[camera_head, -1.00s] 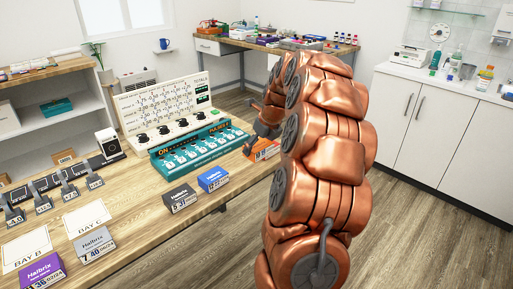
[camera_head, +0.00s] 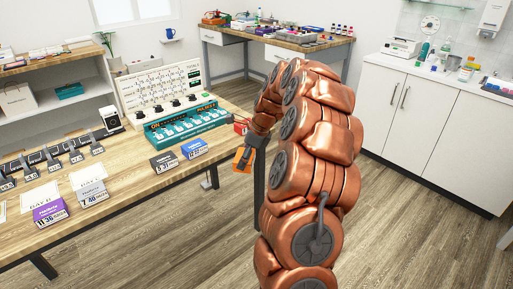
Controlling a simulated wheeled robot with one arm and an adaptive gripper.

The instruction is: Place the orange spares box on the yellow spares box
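The orange spares box (camera_head: 243,159) is in my gripper (camera_head: 247,151), off the right end of the wooden bench and apart from it, with floor behind it. The box is tilted. The fingers are small and partly hidden by my own arm, but they appear closed on the box. I see no yellow spares box in this view; my arm hides part of the scene.
On the bench (camera_head: 128,188) stand a purple box (camera_head: 50,213), a grey box (camera_head: 91,193), a black box (camera_head: 164,162), a blue box (camera_head: 194,149) and a red box (camera_head: 240,126). A teal switch panel (camera_head: 187,127) stands behind them. Floor right of the bench is clear.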

